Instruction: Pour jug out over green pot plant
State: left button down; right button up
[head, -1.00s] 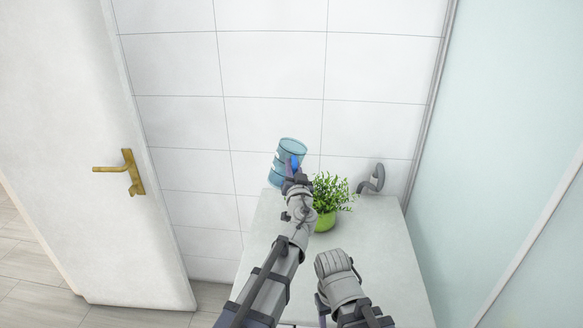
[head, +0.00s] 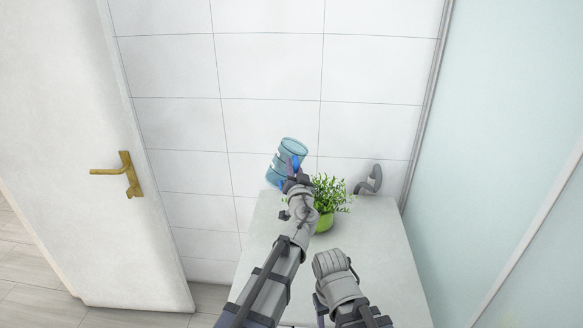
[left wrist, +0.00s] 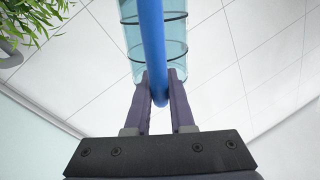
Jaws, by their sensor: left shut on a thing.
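The jug (head: 291,151) is a translucent blue vessel with dark rings, held above the back left of the table and tilted to the right in the head view. My left gripper (head: 293,178) is shut on its blue handle (left wrist: 152,45), which shows between the fingers in the left wrist view (left wrist: 160,95). The green pot plant (head: 325,221) stands upright on the table, just right of my left gripper; its leaves also show at the top left of the left wrist view (left wrist: 35,18). No pouring stream is visible. My right arm shows at the lower middle, its fingertips hidden.
The white table (head: 375,255) has free room at its front right. A grey curved object (head: 371,181) stands at its back right. A tiled wall (head: 270,65) is close behind the jug. A door with a brass handle (head: 128,176) is at the left.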

pick_arm(q)
jog(key=shift+d+r+m, duration=0.1)
jog(key=shift+d+m, duration=0.05)
jog(key=shift+m, duration=0.15)
dwell(0.4)
jog(key=shift+w+d+f+m, duration=0.2)
jog(key=shift+d+f+m, duration=0.1)
jog(key=shift+d+m, duration=0.5)
jog(key=shift+a, duration=0.1)
jog(key=shift+f+b, duration=0.1)
jog(key=shift+b, duration=0.25)
jog(key=shift+d+f+m+b, duration=0.25)
jog(key=shift+f+m+b, duration=0.65)
jog(key=shift+m, duration=0.1)
jog(key=shift+f, duration=0.15)
jog(key=shift+d+f+m+h+b, duration=0.1)
jog(key=shift+f+m+h+b, duration=0.1)
jog(key=shift+m, duration=0.3)
jog(key=shift+f+m+h+b, duration=0.1)
jog(key=shift+m+h, duration=0.1)
jog(key=shift+m, duration=0.3)
jog(key=shift+r, duration=0.2)
